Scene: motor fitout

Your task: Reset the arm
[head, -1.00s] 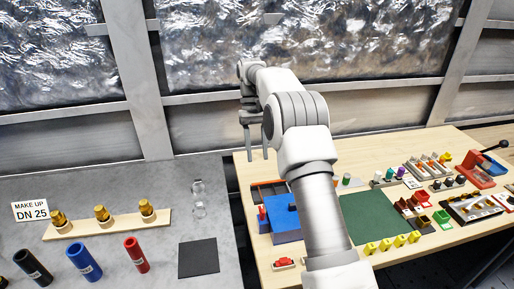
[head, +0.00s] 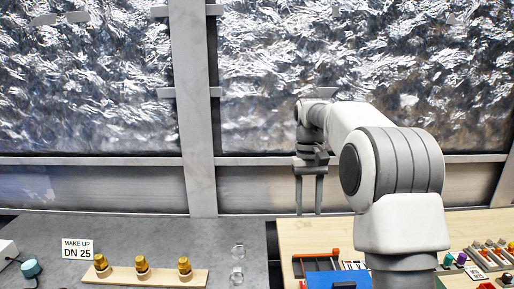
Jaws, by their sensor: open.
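My gripper (head: 309,194) hangs from my white and grey arm right of centre in the head view. Its two fingers point down and stand apart, with nothing between them. It is in front of the back wall, by the far left edge of the wooden bench (head: 296,237). My arm's large joint covers part of that bench.
On the grey bench (head: 150,236) at left are a "MAKE UP DN 25" sign (head: 77,249), a wooden strip (head: 160,276) with brass fittings and a clear bottle (head: 237,265). A blue box (head: 338,281) and coloured parts are on the wooden bench.

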